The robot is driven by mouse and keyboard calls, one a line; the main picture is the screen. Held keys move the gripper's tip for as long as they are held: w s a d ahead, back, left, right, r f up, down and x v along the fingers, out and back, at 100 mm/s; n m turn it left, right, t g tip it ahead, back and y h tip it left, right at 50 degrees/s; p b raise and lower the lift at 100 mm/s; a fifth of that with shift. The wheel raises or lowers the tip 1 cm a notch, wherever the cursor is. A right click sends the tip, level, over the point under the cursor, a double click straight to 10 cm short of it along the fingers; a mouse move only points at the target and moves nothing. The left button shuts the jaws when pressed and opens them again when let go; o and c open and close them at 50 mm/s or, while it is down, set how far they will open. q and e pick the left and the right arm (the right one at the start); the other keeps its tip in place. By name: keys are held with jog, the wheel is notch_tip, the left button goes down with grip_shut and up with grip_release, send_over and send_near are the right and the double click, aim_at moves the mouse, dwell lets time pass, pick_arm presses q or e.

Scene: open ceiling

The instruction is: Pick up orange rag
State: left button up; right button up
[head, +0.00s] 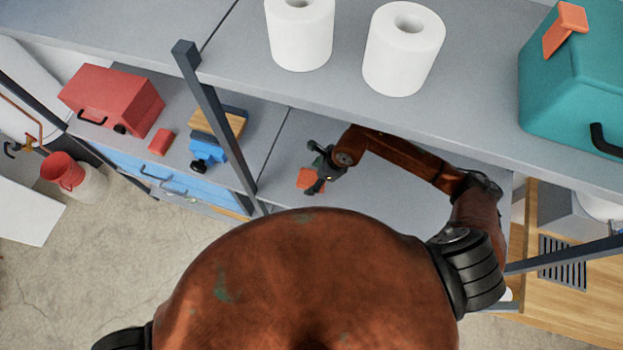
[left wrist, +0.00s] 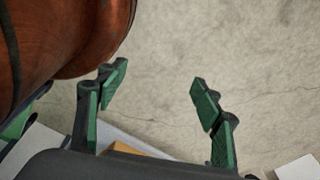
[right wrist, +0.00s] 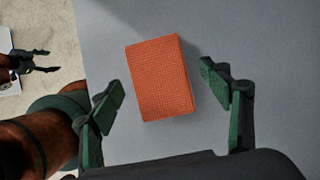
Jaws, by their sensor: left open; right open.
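The orange rag (right wrist: 160,78) is a folded rectangular block with a woven texture, lying on a grey shelf (right wrist: 235,30). In the right wrist view it lies ahead of and between the open fingers of my right gripper (right wrist: 158,90), with a gap on both sides. In the head view the rag (head: 306,179) is partly hidden by my right gripper (head: 314,170), which reaches in under the upper shelf. My left gripper (left wrist: 152,90) is open and empty over bare concrete floor in the left wrist view. It does not show in the head view.
The upper shelf (head: 250,50) overhangs my right arm and holds two white paper rolls (head: 300,35) and a teal box (head: 575,85) with an orange item (head: 567,27) on it. A dark post (head: 215,115) stands left. A red toolbox (head: 112,100) and blue vise (head: 207,152) sit left.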

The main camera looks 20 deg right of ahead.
jog(key=shift+s, duration=0.1)
jog(key=shift+f, duration=0.15)
pick_arm(q)
jog(key=shift+s+f, duration=0.35)
jog(key=shift+s, duration=0.45)
jog(key=shift+f+b, duration=0.1)
jog(key=shift+b, duration=0.25)
pick_arm(e)
jog(key=shift+f, duration=0.1)
pick_arm(q)
jog(key=shift+w, duration=0.25)
pick_arm(e)
jog(key=shift+c, duration=0.7)
pick_arm(q)
jog(key=shift+d, duration=0.1)
pick_arm(e)
jog(key=c, duration=1.1)
